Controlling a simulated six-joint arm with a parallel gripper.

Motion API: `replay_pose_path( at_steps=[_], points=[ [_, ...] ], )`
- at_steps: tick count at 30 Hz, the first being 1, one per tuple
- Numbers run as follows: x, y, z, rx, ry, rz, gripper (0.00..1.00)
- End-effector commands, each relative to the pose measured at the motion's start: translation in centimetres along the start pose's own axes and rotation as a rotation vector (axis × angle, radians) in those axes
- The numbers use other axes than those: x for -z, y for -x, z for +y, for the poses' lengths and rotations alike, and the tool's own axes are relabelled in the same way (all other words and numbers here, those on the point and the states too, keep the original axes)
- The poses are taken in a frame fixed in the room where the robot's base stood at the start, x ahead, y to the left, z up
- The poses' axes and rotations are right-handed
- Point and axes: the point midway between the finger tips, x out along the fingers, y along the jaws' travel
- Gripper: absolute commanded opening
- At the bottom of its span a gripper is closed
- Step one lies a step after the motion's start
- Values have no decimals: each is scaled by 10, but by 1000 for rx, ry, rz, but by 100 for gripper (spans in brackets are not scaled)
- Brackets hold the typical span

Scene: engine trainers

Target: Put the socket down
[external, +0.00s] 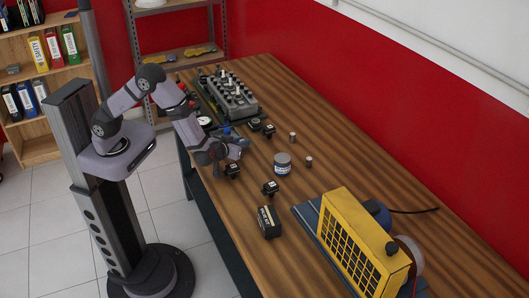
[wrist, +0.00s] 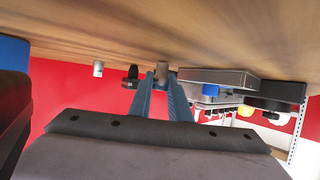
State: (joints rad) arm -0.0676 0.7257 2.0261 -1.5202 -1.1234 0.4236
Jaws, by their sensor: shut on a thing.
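My gripper (external: 240,146) is low over the left part of the wooden table in the external view. In the wrist view its two blue-grey fingers (wrist: 161,84) are shut on a small grey metal socket (wrist: 162,72). The socket sits at the fingertips, close to the tabletop; I cannot tell whether it touches. In the external view I cannot make out the held socket against the gripper. Two other small metal cylinders, one nearer the wall (external: 292,137) and one farther right (external: 309,162), stand on the table. One similar cylinder shows in the wrist view (wrist: 98,69).
A grey engine part (external: 232,97) lies beyond my gripper. Several small black parts (external: 269,188) are around it. A blue-and-grey can (external: 282,166), a black box (external: 268,222) and a yellow machine (external: 360,245) stand to the right. The table's wall side is mostly clear.

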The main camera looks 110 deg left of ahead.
Motion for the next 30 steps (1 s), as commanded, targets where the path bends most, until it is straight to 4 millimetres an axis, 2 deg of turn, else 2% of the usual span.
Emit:
replay_pose_path(
  at_steps=[10, 11, 12, 13, 25, 30],
  points=[
    [-3, -1, 0, 0, 0, 0, 0],
    [-3, -1, 0, 0, 0, 0, 22],
    [-2, -1, 0, 0, 1, 0, 31],
    [-2, -1, 0, 0, 1, 0, 36],
    [2, 1, 0, 0, 1, 0, 36],
    [1, 17, 2, -4, 1, 1, 36]
  ],
)
